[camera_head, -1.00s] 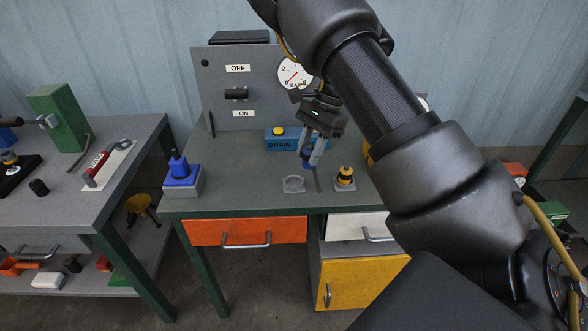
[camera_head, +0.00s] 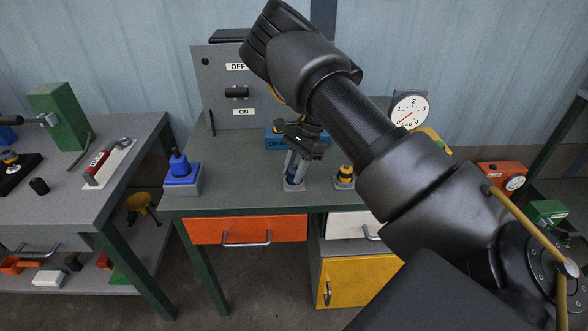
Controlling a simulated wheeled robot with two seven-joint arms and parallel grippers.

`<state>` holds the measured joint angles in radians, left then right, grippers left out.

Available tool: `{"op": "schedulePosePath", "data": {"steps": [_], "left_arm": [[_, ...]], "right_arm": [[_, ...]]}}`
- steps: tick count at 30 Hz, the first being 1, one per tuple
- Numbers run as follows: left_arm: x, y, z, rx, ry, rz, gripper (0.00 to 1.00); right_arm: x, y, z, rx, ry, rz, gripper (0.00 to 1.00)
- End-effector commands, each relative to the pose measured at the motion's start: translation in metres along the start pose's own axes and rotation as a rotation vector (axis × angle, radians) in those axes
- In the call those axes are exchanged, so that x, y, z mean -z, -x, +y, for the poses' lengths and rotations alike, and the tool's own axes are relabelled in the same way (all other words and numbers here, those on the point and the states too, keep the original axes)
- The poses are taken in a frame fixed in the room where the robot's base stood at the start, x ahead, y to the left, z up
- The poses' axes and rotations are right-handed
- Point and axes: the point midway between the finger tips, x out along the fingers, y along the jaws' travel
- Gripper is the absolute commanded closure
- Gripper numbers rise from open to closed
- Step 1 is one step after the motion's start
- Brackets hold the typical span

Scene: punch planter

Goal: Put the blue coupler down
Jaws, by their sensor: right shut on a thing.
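My right gripper (camera_head: 296,171) is shut on the blue coupler (camera_head: 291,184). The coupler is low over the empty grey holder plate (camera_head: 293,189) near the table's front edge, between the blue fitting on the left and the yellow-and-black one on the right. The fingers hide part of the coupler, so I cannot tell whether it touches the plate. My left gripper is not in view.
A blue fitting (camera_head: 180,168) stands on a grey block at the table's left. A yellow-and-black fitting (camera_head: 345,174) stands close to the right of the gripper. The blue DRAIN box (camera_head: 272,141) and the switch panel (camera_head: 222,100) are behind.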

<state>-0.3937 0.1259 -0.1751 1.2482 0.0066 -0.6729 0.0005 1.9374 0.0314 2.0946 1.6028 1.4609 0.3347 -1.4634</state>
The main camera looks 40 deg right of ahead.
Motion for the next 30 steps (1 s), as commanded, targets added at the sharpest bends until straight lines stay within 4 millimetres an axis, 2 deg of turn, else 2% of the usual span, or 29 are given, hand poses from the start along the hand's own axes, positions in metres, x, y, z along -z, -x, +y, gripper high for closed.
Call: {"op": "schedulePosePath", "data": {"steps": [2, 3, 7, 15, 19, 23, 30], "left_arm": [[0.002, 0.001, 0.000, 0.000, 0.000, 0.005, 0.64], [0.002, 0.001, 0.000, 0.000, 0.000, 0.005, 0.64], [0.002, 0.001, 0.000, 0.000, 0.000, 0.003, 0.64], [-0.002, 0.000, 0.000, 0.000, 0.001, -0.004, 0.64], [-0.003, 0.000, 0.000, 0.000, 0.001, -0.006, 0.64], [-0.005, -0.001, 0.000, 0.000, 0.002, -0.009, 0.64], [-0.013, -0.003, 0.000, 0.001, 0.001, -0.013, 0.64]], "right_arm": [[0.001, 0.001, 0.000, 0.002, -0.001, 0.003, 1.00], [0.001, 0.001, 0.000, 0.002, -0.001, 0.003, 0.65], [0.001, 0.002, 0.000, 0.002, -0.001, 0.003, 0.48], [0.000, 0.002, 0.000, 0.001, 0.000, 0.002, 0.47], [0.000, 0.010, -0.001, 0.003, 0.001, 0.002, 0.47], [0.000, 0.032, -0.001, 0.006, 0.001, 0.001, 0.47], [0.000, 0.083, -0.001, 0.005, 0.002, 0.000, 0.47]]}}
